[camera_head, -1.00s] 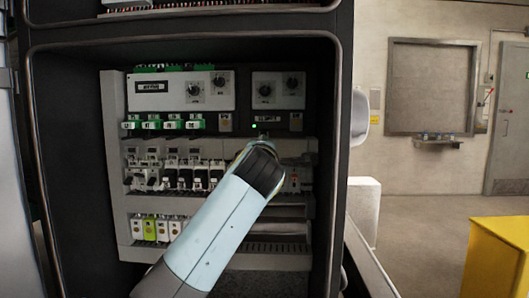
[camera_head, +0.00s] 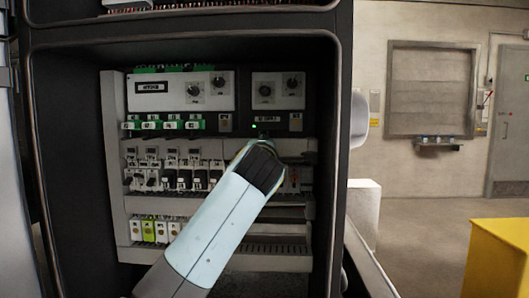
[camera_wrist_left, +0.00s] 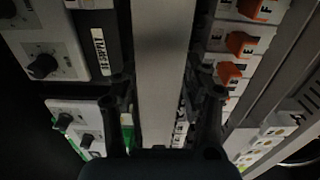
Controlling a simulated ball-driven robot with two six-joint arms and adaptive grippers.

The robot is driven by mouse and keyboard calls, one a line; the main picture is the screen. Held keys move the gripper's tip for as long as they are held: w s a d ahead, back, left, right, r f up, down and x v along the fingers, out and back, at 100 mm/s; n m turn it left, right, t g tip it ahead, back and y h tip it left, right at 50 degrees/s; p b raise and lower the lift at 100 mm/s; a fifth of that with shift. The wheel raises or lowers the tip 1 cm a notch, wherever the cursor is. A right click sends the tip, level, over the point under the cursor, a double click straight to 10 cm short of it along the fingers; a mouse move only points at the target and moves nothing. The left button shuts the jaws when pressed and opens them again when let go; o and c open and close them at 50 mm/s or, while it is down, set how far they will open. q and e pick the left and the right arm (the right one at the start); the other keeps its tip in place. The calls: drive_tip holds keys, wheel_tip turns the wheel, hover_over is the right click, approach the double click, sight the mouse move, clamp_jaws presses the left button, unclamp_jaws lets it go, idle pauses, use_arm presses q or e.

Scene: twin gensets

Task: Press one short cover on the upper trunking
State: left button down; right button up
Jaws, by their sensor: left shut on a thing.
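My left arm reaches into the open cabinet in the head view, and its wrist hides the left gripper there. In the left wrist view my left gripper (camera_wrist_left: 166,105) has one finger on each side of a plain light-grey strip, the cover (camera_wrist_left: 165,50), and is shut on it. The strip runs up the picture between rows of devices. I cannot tell whether it is fully seated. In the head view, a grey stretch of the upper trunking (camera_head: 297,147) shows right of my wrist, below the knob panels. My right gripper is not in view.
Knob panels (camera_head: 278,90) sit above the trunking and a row of breakers (camera_head: 170,178) below it. Slotted lower trunking (camera_head: 270,250) runs near the cabinet bottom. The dark cabinet frame (camera_head: 341,180) bounds the right side. A yellow box (camera_head: 497,260) stands outside at right.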

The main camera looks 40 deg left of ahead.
use_arm(q)
drive_tip(key=shift+w, duration=0.1)
drive_tip(key=c, duration=0.5)
unclamp_jaws()
drive_tip(key=shift+c, duration=0.2)
drive_tip(key=shift+f, duration=0.1)
drive_tip(key=v, duration=0.7)
